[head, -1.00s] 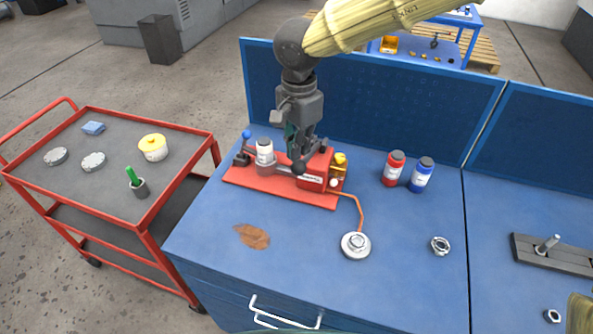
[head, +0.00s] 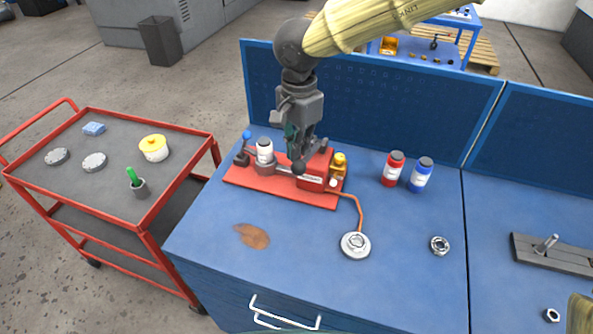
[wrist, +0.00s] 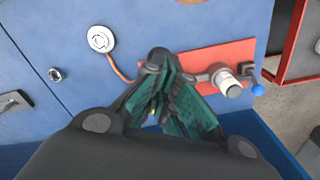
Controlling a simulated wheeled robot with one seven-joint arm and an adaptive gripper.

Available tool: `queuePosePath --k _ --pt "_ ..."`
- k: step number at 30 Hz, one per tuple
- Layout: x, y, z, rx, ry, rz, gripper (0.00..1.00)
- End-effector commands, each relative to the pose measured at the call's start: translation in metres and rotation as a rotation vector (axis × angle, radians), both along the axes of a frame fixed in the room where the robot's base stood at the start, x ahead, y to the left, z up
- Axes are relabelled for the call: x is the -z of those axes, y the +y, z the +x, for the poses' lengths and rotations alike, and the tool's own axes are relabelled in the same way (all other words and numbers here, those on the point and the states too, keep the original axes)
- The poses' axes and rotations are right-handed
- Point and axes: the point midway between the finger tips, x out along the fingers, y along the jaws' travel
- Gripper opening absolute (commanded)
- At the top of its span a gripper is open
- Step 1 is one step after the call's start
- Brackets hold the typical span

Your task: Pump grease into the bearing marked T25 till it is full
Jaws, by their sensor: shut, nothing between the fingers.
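The grease pump is a red block (head: 312,183) on a flat red plate (head: 241,176), with a white canister (head: 265,151) and a blue-knobbed lever (head: 246,135) at its left. An orange hose (head: 359,209) runs from it to a round silver bearing fitting (head: 355,245); the fitting also shows in the wrist view (wrist: 101,39). I cannot read a T25 mark. My gripper (head: 298,163) is shut and empty, pointing down at the pump beside the red block. In the wrist view its fingers (wrist: 160,62) hide part of the pump. Contact cannot be told.
Red (head: 393,169) and blue (head: 420,175) bottles stand right of the pump. A loose bearing ring (head: 440,245) lies farther right. A blue pegboard (head: 420,120) rises behind. A brown stain (head: 252,236) marks the front. A red cart (head: 110,150) stands left.

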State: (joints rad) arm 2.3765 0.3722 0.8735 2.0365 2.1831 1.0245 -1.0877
Motion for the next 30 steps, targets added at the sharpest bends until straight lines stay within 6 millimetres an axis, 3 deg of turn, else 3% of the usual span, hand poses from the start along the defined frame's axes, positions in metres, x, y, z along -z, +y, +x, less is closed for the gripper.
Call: queuePosePath --k 30 --pt "0.029 0.0 0.0 0.0 0.001 -0.001 0.0"
